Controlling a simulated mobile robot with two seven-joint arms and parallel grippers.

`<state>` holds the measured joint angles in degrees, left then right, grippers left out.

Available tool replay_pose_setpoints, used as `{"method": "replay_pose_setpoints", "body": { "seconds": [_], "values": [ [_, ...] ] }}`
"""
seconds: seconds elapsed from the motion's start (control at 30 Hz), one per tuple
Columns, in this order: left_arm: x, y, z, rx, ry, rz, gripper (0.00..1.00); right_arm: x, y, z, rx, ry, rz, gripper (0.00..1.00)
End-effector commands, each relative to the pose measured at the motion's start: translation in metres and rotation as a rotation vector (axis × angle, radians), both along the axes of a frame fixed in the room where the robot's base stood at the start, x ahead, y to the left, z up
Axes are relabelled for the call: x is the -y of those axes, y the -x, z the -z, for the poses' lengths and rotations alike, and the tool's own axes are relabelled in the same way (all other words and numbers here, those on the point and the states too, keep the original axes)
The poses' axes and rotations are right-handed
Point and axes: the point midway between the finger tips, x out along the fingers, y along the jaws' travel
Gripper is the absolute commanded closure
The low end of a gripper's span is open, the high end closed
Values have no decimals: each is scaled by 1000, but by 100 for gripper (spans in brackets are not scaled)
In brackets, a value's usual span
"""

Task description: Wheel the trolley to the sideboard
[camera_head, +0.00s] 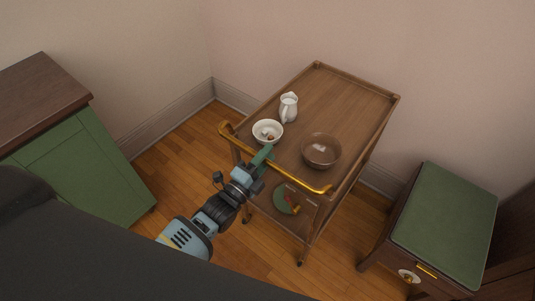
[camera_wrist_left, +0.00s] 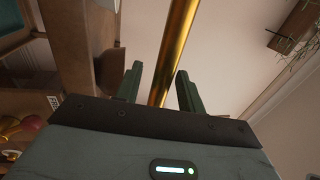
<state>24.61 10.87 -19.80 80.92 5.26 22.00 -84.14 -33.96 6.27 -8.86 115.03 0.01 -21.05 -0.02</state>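The wooden trolley (camera_head: 345,91) stands against the wall in the head view, its gold push handle (camera_head: 310,187) along the near side. A white bowl (camera_head: 268,125), a white jug (camera_head: 289,106) and a brown bowl (camera_head: 321,145) are on its top. My left gripper (camera_head: 264,156) is at the middle of the handle. In the left wrist view the gold bar (camera_wrist_left: 180,40) runs between the two fingers, with gaps visible beside it; the fingers are apart. A green cabinet with a dark wooden top (camera_head: 40,95), apparently the sideboard, is at left. My right gripper is out of view.
A green plate (camera_head: 285,199) with small items lies on the trolley's lower shelf. A green-topped low cabinet or stool (camera_head: 445,222) stands close to the right. Bare wooden floor (camera_head: 180,150) lies between trolley and green cabinet. Walls close off the back.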

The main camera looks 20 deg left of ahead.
Motion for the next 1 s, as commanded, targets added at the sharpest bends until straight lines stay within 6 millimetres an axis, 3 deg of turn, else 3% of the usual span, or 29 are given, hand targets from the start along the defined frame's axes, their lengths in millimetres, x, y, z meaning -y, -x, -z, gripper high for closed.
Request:
{"method": "replay_pose_setpoints", "body": {
  "seconds": [0.4, 0.7, 1.0],
  "values": [
    [4, -8, -1, -1, 0, 0, 61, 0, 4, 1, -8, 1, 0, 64],
    [3, -8, -1, -1, 0, 0, 100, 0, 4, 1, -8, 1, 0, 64],
    [3, -8, -1, -1, 0, 0, 100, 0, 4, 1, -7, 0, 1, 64]
  ]
}}
